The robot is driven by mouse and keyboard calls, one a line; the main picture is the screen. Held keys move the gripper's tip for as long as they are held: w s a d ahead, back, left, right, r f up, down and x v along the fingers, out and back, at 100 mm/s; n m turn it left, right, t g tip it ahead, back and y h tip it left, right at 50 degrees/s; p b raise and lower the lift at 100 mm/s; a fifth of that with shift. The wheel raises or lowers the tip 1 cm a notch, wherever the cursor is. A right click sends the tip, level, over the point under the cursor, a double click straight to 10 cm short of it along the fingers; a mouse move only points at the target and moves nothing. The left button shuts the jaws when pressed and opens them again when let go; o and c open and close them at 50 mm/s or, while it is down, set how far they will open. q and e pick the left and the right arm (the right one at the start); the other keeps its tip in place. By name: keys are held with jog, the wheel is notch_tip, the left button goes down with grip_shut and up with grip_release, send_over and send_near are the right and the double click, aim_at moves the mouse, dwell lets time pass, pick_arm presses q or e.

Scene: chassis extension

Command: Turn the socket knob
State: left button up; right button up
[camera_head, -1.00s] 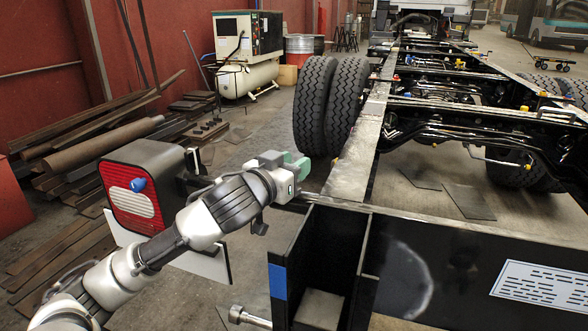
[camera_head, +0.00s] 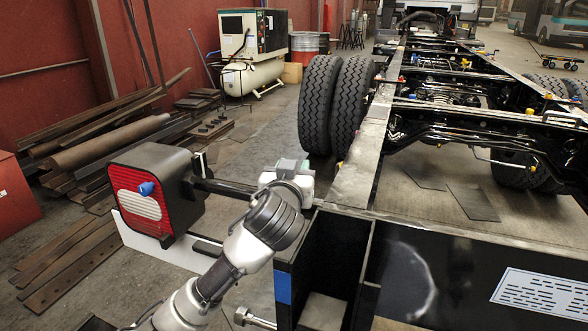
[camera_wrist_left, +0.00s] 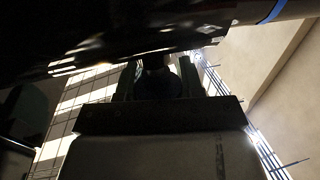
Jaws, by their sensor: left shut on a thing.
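My left gripper (camera_head: 296,166) is at the left end of the chassis crossmember, beside the tall black bracket, in the head view. Its fingertips are hidden there. In the left wrist view its two dark fingers (camera_wrist_left: 158,80) are closed on a dark round piece, which appears to be the socket knob (camera_wrist_left: 158,86). The picture is very dark, so the knob's shape and turn angle cannot be told. My right gripper is out of view.
The black bracket (camera_head: 330,255) and chassis rail (camera_head: 365,150) bound the right. Twin tyres (camera_head: 335,103) are just behind. Open floor lies between the lamp and tyres.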

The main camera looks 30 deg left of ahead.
pick_arm(q)
jog(key=shift+r, duration=0.1)
jog(key=o, duration=0.9)
jog(key=shift+o, duration=0.2)
jog(key=shift+m+h, duration=0.3)
jog(key=shift+h, duration=0.2)
